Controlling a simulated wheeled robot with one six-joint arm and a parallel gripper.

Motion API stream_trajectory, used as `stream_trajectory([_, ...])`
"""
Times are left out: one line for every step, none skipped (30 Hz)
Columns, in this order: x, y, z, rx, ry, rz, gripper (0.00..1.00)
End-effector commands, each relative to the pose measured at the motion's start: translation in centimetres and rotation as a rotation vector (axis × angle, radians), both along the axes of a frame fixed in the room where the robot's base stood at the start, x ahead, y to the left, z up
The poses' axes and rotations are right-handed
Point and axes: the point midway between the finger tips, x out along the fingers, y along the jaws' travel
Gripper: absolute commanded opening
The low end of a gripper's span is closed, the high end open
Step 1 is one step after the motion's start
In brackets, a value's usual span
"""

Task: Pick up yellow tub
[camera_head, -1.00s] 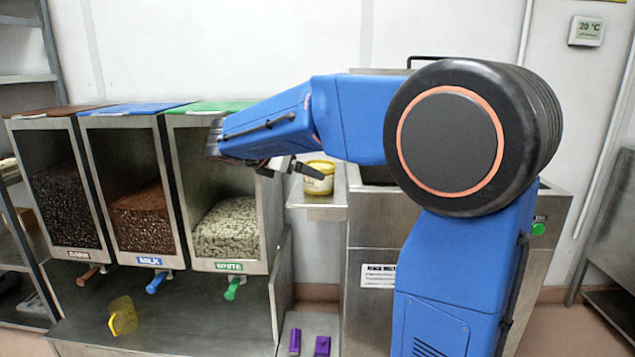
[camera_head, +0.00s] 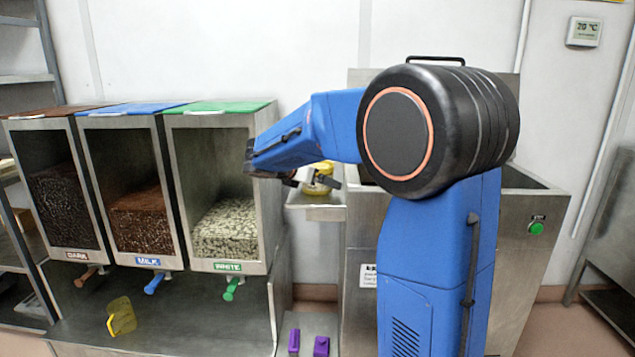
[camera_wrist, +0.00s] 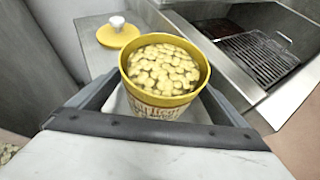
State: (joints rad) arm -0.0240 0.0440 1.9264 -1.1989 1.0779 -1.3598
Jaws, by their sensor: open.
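The yellow tub (camera_wrist: 165,75) has a yellow rim and a pale printed side, and it is full of pale yellow pieces. In the wrist view it stands upright on a metal shelf, between the two fingers of my open gripper (camera_wrist: 160,112). I cannot tell whether the fingers touch its sides. In the head view the tub (camera_head: 320,172) is partly hidden behind my gripper (camera_head: 318,182). A yellow lid with a white knob (camera_wrist: 118,32) lies on the shelf behind the tub.
The small metal shelf (camera_head: 318,214) sits between the dispensers and a steel machine (camera_head: 530,205). The wrist view shows a basin with a wire rack (camera_wrist: 262,55). The white-chocolate dispenser (camera_head: 225,268) is left of the shelf. A yellow scoop (camera_head: 121,318) and two purple items (camera_head: 321,346) lie lower down.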

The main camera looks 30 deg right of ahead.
Motion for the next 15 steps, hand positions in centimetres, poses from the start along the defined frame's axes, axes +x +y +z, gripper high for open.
stream_trajectory([0.1,-0.29,-0.18,0.0,0.0,-0.001,0.97])
stream_trajectory([0.14,-0.35,-0.21,0.0,0.0,0.0,0.97])
stream_trajectory([0.17,-0.37,-0.24,0.001,0.0,0.001,0.97])
stream_trajectory([0.18,-0.36,-0.24,0.0,0.0,0.001,0.97])
stream_trajectory([0.17,-0.35,-0.23,0.0,-0.001,0.002,0.97])
stream_trajectory([0.17,-0.34,-0.23,0.0,0.0,0.001,0.97])
stream_trajectory([0.17,-0.34,-0.23,0.0,0.0,0.001,0.97])
stream_trajectory([0.17,-0.34,-0.23,0.0,0.0,0.001,0.94])
stream_trajectory([0.17,-0.33,-0.22,0.0,0.0,0.001,0.85])
stream_trajectory([0.17,-0.33,-0.22,0.0,0.0,0.001,0.78])
stream_trajectory([0.17,-0.33,-0.22,0.0,0.0,0.001,0.71])
stream_trajectory([0.17,-0.33,-0.22,0.0,0.0,0.001,0.61])
stream_trajectory([0.17,-0.33,-0.22,0.0,0.0,0.001,0.54])
stream_trajectory([0.17,-0.33,-0.22,0.0,0.0,0.001,0.47])
stream_trajectory([0.16,-0.32,-0.22,0.0,0.0,0.001,0.38])
